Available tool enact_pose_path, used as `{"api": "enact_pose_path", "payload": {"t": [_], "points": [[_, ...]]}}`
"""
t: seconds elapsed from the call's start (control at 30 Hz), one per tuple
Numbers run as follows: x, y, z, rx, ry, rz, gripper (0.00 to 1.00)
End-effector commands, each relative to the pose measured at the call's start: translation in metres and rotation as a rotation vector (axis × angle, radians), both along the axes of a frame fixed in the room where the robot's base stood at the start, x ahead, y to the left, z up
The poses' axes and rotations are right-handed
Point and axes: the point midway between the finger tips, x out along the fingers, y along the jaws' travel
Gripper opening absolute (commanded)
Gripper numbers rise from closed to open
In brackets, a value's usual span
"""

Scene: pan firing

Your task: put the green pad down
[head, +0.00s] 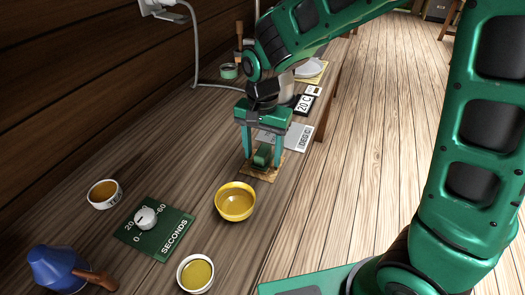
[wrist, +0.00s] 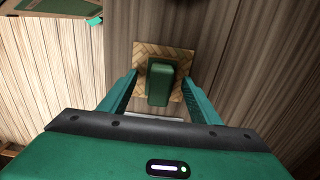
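The green pad (head: 262,154) sits on a small woven tan mat (head: 262,174) on the wooden table. In the wrist view the pad (wrist: 160,84) lies over the middle of the woven mat (wrist: 146,52). My gripper (head: 263,156) points down over it, with one finger on each side of the pad. In the wrist view a gap shows between each fingertip and the pad, so my gripper (wrist: 160,78) is open. Whether the pad's underside lies flat is hidden.
Around it are a yellow bowl (head: 235,203), two small cups (head: 104,194) (head: 195,274), a green seconds dial board (head: 155,228) and a blue pot (head: 58,270). A grey card (head: 297,137) lies just behind the mat. The table's right edge is close.

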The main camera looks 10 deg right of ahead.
Motion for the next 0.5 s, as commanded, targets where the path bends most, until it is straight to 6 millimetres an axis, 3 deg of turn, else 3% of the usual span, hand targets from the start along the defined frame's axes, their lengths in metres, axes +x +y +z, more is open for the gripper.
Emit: {"api": "enact_pose_path", "payload": {"t": [0.27,0.5], "points": [[0.000,0.000,0.004,0.001,-0.001,0.000,0.57],[0.001,0.001,0.040,0.002,-0.004,0.000,0.57]]}}
